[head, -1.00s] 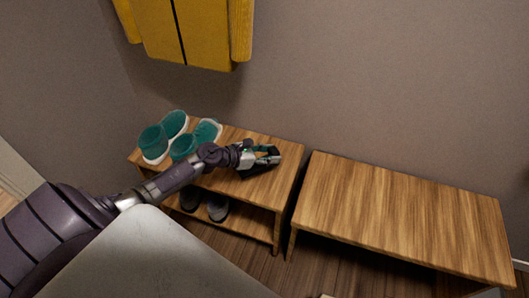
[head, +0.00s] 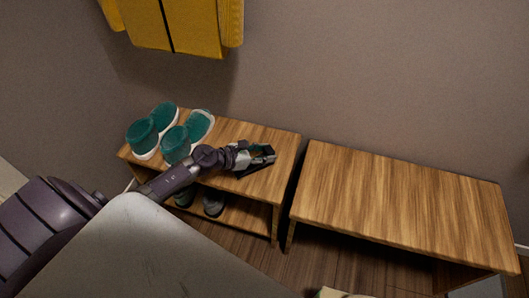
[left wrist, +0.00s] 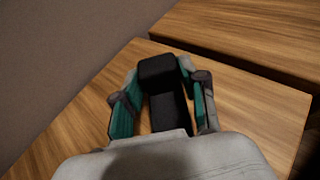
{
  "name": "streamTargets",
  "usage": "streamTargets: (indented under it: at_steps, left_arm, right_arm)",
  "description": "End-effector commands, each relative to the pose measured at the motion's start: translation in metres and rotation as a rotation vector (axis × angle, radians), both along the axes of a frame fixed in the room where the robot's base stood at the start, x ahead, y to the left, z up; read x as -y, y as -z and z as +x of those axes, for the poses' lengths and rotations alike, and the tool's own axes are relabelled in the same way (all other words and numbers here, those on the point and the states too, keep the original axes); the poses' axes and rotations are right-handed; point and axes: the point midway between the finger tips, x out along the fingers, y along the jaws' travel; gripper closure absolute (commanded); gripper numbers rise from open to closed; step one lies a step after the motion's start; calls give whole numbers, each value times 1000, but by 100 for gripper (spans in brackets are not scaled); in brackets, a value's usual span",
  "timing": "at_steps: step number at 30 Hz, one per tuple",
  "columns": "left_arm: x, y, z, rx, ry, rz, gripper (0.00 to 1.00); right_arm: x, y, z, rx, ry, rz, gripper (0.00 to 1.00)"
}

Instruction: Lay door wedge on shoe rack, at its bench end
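The door wedge (left wrist: 164,92) is a black block. In the left wrist view it lies between the two teal-padded fingers of my left gripper (left wrist: 160,80), whose tips close in on both its sides. In the head view my left gripper (head: 257,158) and the dark wedge are low over the top board of the wooden shoe rack (head: 232,130), toward its right end beside the bench (head: 400,205). I cannot tell whether the wedge touches the board. My right gripper is not in view.
Teal shoes (head: 173,144) stand on the left part of the rack top, and dark shoes (head: 213,202) on its lower shelf. A narrow gap separates rack and bench. The bench top is bare. A yellow garment (head: 170,22) hangs on the wall above.

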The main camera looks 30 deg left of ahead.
Motion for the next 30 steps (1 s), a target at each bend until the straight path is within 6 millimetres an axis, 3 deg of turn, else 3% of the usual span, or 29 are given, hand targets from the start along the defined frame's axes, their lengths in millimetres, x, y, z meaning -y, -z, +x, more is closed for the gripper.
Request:
streamTargets:
  at_steps: [1,4,15,24,30]
  left_arm:
    - [0,-1,0,1,0,-1,47]
    - [0,-1,0,1,0,-1,34]
    - [0,-7,0,1,-1,0,34]
    - [-28,-25,-46,-4,0,3,34]
    - [-46,-41,-76,-3,1,0,34]
  right_arm:
    - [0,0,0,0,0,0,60]
    - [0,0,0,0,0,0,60]
    - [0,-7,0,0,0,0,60]
    - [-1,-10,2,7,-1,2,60]
    - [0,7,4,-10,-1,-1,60]
